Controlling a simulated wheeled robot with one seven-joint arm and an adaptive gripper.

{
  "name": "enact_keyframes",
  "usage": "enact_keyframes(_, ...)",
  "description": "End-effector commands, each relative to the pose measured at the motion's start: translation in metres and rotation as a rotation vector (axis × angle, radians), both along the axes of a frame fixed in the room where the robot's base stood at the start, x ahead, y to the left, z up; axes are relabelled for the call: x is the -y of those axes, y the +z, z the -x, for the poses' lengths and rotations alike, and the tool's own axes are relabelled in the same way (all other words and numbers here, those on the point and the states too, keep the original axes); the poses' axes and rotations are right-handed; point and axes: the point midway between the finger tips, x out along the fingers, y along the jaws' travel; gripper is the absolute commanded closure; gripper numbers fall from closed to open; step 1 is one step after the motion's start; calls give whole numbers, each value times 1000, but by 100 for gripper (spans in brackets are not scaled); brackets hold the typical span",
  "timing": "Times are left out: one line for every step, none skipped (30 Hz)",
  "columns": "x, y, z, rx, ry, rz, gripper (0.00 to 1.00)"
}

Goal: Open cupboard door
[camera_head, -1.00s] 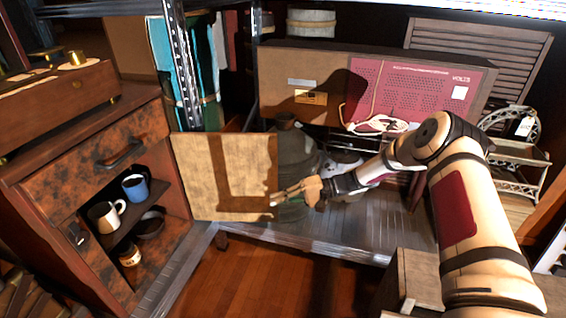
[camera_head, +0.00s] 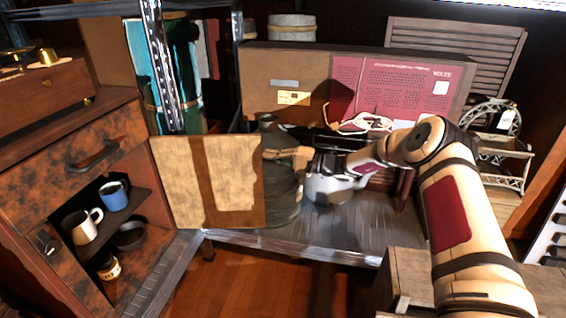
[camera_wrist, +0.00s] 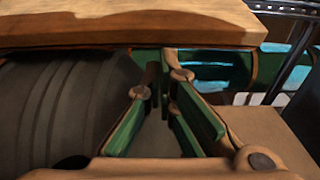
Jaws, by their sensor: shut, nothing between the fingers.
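The cupboard (camera_head: 88,179) stands at the left with its lower compartment exposed. Its door (camera_head: 180,185), a pale panel with a dark shadow band, is swung wide out to the right. My gripper (camera_head: 284,157) is at the door's free right edge, near its upper part; its tips are hard to make out there. In the wrist view, my gripper (camera_wrist: 163,88) has green-padded fingers, shut and empty. The door's wooden edge (camera_wrist: 130,28) crosses the top of that view, close to the fingers. Contact cannot be told.
White (camera_head: 82,226) and blue (camera_head: 114,195) mugs stand on the cupboard's shelf. A dark metal jug (camera_head: 283,195) is behind the door's free edge. A metal shelf (camera_head: 330,235) holds a kettle and a red-fronted box (camera_head: 395,90). Wooden floor (camera_head: 250,280) is clear in front.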

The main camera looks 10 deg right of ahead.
Motion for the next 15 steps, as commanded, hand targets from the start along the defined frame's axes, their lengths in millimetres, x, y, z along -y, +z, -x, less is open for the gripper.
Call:
enact_keyframes(-4,-1,-2,0,1,0,100)
enact_keyframes(-6,-1,-2,0,1,0,100)
enact_keyframes(-8,-1,-3,-1,0,0,100)
enact_keyframes(-9,0,-4,-1,0,0,100)
enact_keyframes(-9,0,-4,-1,0,0,100)
enact_keyframes(-10,0,-4,-1,0,0,100)
enact_keyframes(-10,0,-4,-1,0,0,100)
enact_keyframes(-10,0,-4,-1,0,0,100)
enact_keyframes(-10,0,-4,-1,0,0,100)
enact_keyframes(-10,0,-4,-1,0,0,100)
enact_keyframes(-10,0,-4,-1,0,0,100)
enact_keyframes(-10,0,-4,-1,0,0,100)
enact_keyframes(-10,0,-4,-1,0,0,100)
enact_keyframes(-10,0,-4,-1,0,0,100)
enact_keyframes(-10,0,-4,-1,0,0,100)
